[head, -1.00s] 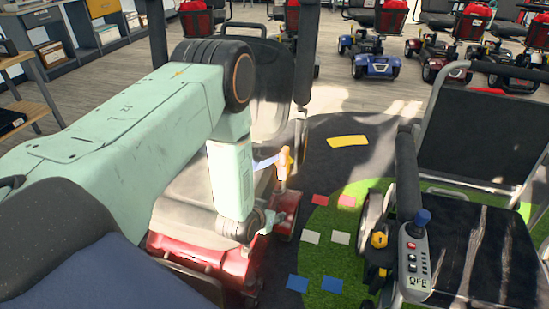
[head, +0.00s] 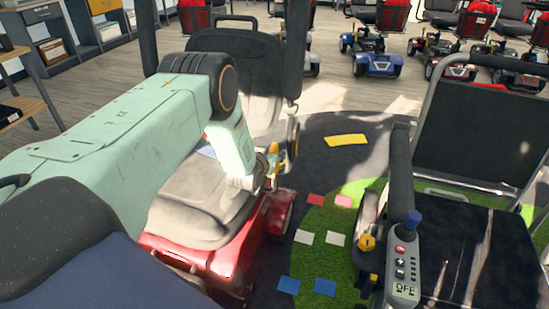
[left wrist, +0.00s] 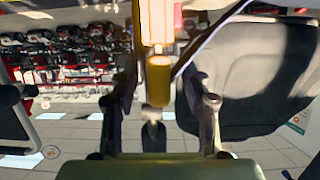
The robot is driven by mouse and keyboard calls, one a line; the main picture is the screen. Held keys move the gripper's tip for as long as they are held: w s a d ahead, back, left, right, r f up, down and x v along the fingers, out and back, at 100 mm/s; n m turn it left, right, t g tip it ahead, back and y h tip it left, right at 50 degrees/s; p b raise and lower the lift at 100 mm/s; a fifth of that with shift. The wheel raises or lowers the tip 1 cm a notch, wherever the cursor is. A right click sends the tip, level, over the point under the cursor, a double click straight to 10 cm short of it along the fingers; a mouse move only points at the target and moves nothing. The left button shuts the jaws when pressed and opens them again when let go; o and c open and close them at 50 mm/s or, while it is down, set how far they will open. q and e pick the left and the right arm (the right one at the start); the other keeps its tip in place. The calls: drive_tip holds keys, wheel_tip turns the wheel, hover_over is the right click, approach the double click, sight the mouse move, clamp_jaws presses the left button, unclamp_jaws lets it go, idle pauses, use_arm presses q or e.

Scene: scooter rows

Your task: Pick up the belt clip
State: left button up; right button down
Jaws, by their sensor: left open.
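My left gripper (head: 267,170) hangs over the side of the red scooter's grey seat (head: 195,205) in the head view. A small yellow-orange piece (head: 273,158) shows right at its fingers; it may be the belt clip, but I cannot tell for certain. In the left wrist view, a yellow cylinder-like piece (left wrist: 158,80) with a grey end lies between the two dark, open fingers of my gripper (left wrist: 160,60). A dark strap (left wrist: 208,38) runs beside it. Whether the fingers touch the piece is unclear. My right gripper is not in view.
A black-seated chair (head: 470,245) with a joystick control panel (head: 403,262) stands at the right. A green mat (head: 325,240) with coloured cards lies between it and the red scooter (head: 235,255). More scooters (head: 377,55) line the back.

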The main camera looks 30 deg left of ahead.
use_arm(q)
drive_tip(key=shift+w+a+f, duration=0.1)
drive_tip(key=shift+w, duration=0.3)
clamp_jaws()
